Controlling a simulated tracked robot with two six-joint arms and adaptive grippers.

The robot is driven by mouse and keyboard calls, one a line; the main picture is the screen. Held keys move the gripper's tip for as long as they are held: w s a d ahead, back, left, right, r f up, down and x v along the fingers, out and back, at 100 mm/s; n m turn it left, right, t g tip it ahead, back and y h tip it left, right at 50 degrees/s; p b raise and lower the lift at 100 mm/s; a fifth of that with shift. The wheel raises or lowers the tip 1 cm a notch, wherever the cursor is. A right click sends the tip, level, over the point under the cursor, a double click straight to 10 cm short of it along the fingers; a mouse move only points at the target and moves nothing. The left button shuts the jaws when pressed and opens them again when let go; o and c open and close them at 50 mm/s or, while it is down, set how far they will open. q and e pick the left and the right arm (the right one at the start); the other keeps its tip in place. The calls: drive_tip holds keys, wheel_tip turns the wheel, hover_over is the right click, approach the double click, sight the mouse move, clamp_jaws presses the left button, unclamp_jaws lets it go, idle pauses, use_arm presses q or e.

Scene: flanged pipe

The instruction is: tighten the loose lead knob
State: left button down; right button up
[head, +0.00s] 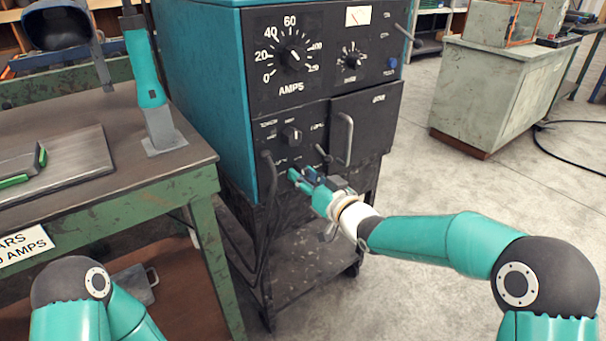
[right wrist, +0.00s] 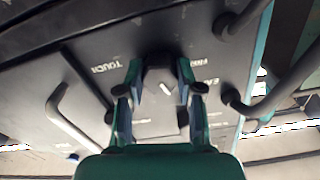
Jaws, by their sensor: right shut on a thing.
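The welding machine (head: 207,85) stands in the middle, its black front panel facing right. My right gripper (head: 293,175) is at the lower part of this panel in the head view. In the right wrist view my right gripper (right wrist: 160,88) has a finger on each side of a dark lead knob (right wrist: 160,66) and is shut on it. In the head view the gripper largely hides the knob. How far the knob is screwed in cannot be seen. My left gripper is out of view; only part of the left arm shows at bottom left.
Dark cables (head: 268,190) hang left of my right gripper. A bar handle (head: 345,138) and a small lever (head: 324,155) are close on its right. A green-framed workbench (head: 190,165) stands left, a grey cabinet (head: 490,85) back right.

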drive_tip(key=shift+s+a+f+m+p, duration=0.1)
drive_tip(key=shift+f+m+p, duration=0.25)
drive_tip(key=shift+m, duration=0.85)
drive_tip(key=o, duration=0.8)
drive_tip(key=shift+o, duration=1.8)
drive_tip(key=shift+r, duration=0.15)
